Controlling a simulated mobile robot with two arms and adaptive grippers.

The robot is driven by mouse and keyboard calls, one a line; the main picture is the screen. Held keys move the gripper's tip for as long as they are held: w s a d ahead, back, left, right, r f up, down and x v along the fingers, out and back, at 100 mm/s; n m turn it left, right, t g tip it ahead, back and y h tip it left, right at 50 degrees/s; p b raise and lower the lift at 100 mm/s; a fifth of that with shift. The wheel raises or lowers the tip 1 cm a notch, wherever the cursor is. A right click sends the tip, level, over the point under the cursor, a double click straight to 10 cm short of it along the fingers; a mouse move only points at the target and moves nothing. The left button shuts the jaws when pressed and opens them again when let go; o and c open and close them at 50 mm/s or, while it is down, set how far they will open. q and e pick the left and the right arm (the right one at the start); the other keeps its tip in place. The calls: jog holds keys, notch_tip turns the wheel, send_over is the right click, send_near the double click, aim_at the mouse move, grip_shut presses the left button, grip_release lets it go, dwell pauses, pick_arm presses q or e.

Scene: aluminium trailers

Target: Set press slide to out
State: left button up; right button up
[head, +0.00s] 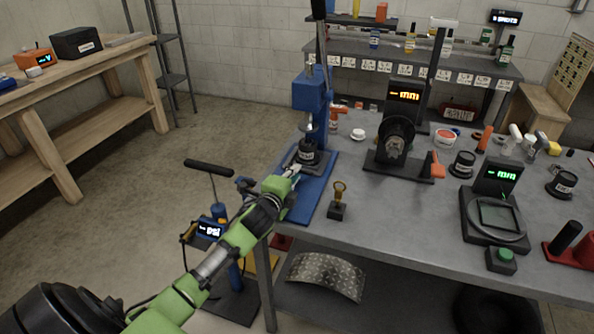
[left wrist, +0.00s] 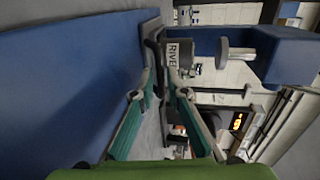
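The blue arbor press (head: 310,92) stands at the left end of the grey bench. Its low slide (head: 300,160) carries a dark cylindrical part (head: 308,148), directly under the ram. The left wrist view shows this part as a grey cylinder (left wrist: 180,54) with a partly readable "RIVE" label. My left gripper (head: 294,171) is at the near side of the slide. In the left wrist view its teal fingers (left wrist: 161,74) have a gap between them, close to the slide's dark edge and the cylinder. Contact there is unclear. My right gripper is not in view.
A blue-and-black pump stand (head: 222,215) is beside the bench's left edge, near my left arm.

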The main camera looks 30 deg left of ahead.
pick_arm(q)
jog(key=shift+x, duration=1.45)
grip_shut()
jog(key=shift+s, duration=0.15)
